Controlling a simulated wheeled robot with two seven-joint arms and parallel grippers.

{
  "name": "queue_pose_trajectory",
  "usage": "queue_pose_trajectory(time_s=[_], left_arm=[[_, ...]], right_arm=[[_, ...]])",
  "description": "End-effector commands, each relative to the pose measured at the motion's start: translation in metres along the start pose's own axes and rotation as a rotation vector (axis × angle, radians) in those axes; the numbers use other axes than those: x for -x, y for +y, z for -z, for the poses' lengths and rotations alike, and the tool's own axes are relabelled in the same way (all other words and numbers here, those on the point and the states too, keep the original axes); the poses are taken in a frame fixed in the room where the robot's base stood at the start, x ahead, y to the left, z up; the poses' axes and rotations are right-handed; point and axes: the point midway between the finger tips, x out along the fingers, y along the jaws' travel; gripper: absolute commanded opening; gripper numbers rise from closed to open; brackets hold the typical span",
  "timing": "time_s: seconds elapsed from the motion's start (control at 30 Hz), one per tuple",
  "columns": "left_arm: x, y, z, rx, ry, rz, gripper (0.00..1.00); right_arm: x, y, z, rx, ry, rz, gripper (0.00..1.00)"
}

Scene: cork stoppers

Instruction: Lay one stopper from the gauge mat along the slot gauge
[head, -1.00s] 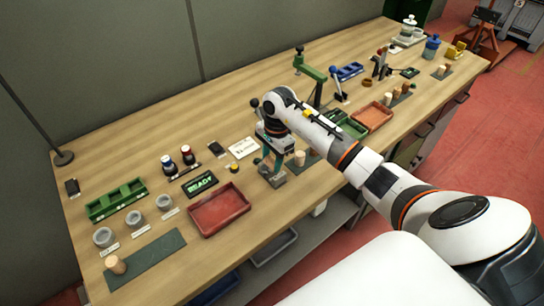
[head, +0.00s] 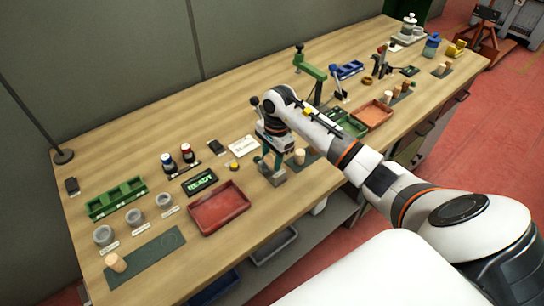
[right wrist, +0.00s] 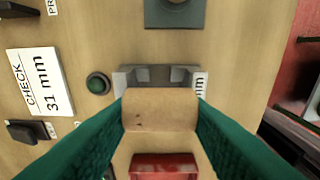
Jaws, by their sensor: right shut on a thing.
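My right gripper (right wrist: 160,112) is shut on a tan cork stopper (right wrist: 160,108), which lies crosswise between the green fingers in the right wrist view. The grey slot gauge (right wrist: 154,74) shows just beyond the stopper, partly hidden by it. In the head view my right gripper (head: 276,162) is over the slot gauge (head: 274,178), and the held stopper is hard to make out. I cannot tell whether the stopper touches the gauge. The dark gauge mat (right wrist: 190,17) is at the top of the right wrist view; an upright stopper (head: 300,157) stands on it. My left gripper is not in view.
A red tray (head: 219,208) lies left of the gauge. A green arm fixture (head: 313,72) stands behind.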

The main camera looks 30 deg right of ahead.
Motion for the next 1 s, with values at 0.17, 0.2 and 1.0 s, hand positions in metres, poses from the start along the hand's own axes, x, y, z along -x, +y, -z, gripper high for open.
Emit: queue_pose_trajectory(time_s=[0.17, 0.2, 1.0], left_arm=[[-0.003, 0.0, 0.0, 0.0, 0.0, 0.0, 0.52], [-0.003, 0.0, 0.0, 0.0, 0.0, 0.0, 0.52], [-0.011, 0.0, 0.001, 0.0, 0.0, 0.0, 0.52]], right_arm=[[-0.003, 0.0, 0.0, 0.0, 0.0, 0.0, 0.21], [-0.003, 0.0, -0.001, 0.0, 0.0, 0.0, 0.21], [-0.011, 0.0, -0.002, 0.0, -0.001, 0.0, 0.49]])
